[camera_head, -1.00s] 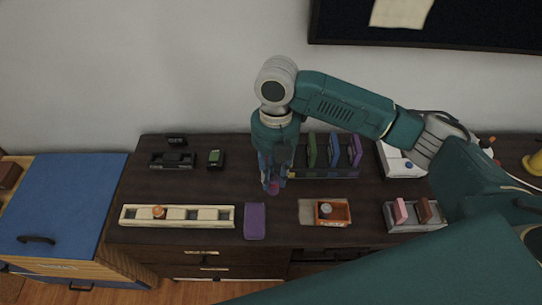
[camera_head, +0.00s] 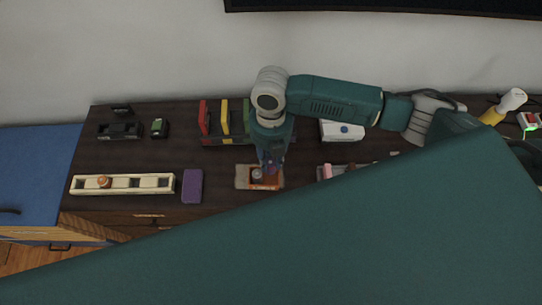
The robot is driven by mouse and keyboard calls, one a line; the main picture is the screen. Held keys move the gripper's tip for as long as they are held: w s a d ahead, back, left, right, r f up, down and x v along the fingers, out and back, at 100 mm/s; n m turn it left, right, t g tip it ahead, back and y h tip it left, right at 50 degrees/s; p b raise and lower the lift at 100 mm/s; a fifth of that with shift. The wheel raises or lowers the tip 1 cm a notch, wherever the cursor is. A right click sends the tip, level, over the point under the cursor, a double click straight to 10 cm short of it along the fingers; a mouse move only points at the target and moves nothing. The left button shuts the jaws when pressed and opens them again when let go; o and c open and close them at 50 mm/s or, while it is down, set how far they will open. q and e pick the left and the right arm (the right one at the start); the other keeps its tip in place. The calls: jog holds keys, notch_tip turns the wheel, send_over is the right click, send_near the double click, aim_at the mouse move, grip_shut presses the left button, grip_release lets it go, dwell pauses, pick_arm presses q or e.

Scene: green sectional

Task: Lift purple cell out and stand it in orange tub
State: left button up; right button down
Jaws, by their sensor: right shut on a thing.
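My right gripper (camera_head: 270,167) points straight down and is shut on the purple cell (camera_head: 271,170), of which only a small purple-pink bit shows between the fingers. The gripper is directly over the orange tub (camera_head: 265,185), at its right part. A grey round-topped piece (camera_head: 257,174) shows in the tub, left of the fingers. Whether the purple cell touches the tub floor cannot be told. A long cream rack (camera_head: 120,185) with square pockets lies to the left, with an orange-brown cell (camera_head: 103,181) in one pocket. My left gripper is not in view.
A flat purple block (camera_head: 193,187) lies between rack and tub. Behind stand a holder with red (camera_head: 203,117), yellow (camera_head: 225,117) and green upright pieces, and a white box (camera_head: 341,131). Black devices (camera_head: 119,131) sit back left. My arm hides the front right.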

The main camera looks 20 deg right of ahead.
jog(key=shift+d+f+b, duration=0.2)
jog(key=shift+f+b, duration=0.3)
jog(key=shift+f, duration=0.1)
jog(key=shift+f+b, duration=0.65)
jog(key=shift+b, duration=0.1)
jog(key=shift+f, duration=0.25)
jog(key=shift+f+b, duration=0.2)
jog(key=shift+b, duration=0.3)
jog(key=shift+f+b, duration=0.65)
jog(key=shift+f, duration=0.8)
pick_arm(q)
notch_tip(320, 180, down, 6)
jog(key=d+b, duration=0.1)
pick_arm(e)
jog(key=shift+f, duration=1)
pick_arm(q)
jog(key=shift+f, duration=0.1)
pick_arm(e)
jog(key=c, duration=1.4)
grip_release()
jog(key=shift+o, duration=0.2)
